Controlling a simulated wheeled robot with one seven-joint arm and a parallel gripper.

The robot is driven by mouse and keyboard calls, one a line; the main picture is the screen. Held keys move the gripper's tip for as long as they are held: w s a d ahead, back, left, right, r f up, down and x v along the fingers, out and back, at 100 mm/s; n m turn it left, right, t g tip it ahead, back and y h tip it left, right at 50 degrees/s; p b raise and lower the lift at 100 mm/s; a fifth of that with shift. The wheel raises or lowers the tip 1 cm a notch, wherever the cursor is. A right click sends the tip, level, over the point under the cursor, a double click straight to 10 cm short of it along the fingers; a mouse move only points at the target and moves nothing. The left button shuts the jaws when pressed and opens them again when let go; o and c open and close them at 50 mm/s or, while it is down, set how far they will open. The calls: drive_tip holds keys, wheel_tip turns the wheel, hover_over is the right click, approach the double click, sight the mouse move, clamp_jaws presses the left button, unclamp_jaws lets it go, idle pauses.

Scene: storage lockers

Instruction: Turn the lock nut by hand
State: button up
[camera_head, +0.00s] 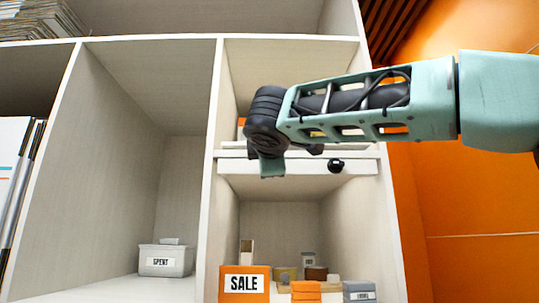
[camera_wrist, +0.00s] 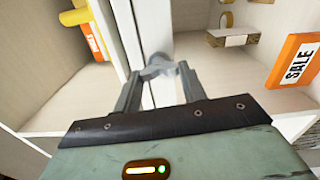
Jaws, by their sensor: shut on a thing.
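A grey rounded piece, which I take to be the lock nut (camera_wrist: 158,66), sits between my fingertips on a pale upright strip in the wrist view. My gripper (camera_wrist: 160,78) is shut on it, with one finger on each side. In the head view my gripper (camera_head: 271,165) is in front of the pale board in the right-hand column of the lockers. The nut is hidden there behind my gripper and wrist. Its exact shape is too blurred to tell.
A black round knob (camera_head: 336,165) is on the board to the right of my gripper. Below, an orange SALE box (camera_head: 245,284) and several small boxes stand in the lower compartment. A grey bin (camera_head: 166,261) stands in the left compartment, which is otherwise clear.

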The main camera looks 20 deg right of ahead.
drive_tip(key=shift+d+n+p, duration=0.2)
drive_tip(key=shift+n+p, duration=3.8)
drive_tip(key=shift+n, duration=3.3)
drive_tip(key=shift+f, duration=0.1)
drive_tip(key=o, duration=1)
drive_tip(key=shift+w, duration=0.1)
drive_tip(key=shift+f, duration=0.1)
